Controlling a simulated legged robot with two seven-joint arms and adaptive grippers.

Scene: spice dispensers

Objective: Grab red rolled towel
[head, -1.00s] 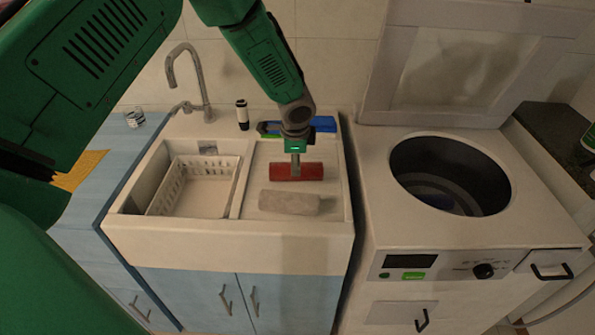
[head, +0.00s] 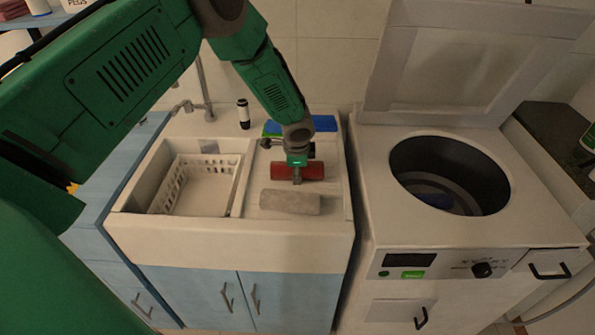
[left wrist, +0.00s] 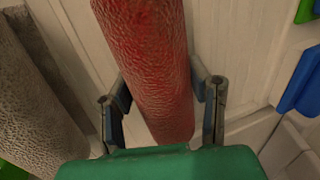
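The red rolled towel (head: 313,171) lies across the ribbed drainboard of the sink. My left gripper (head: 297,178) is down at the towel, near its middle. In the left wrist view the red towel (left wrist: 150,65) lies between the two fingers of my left gripper (left wrist: 161,92), one finger on each side. The fingers are spread, and I see no clear grip on the towel. A grey rolled towel (head: 290,202) lies in front of the red one; it also shows in the left wrist view (left wrist: 35,110). My right gripper is not in view.
A white basket (head: 200,185) sits in the sink basin to the left. Blue and green items (head: 322,124) lie behind the red towel. A black and white bottle (head: 243,114) stands near the faucet. An open top-loading washer (head: 400,222) stands to the right.

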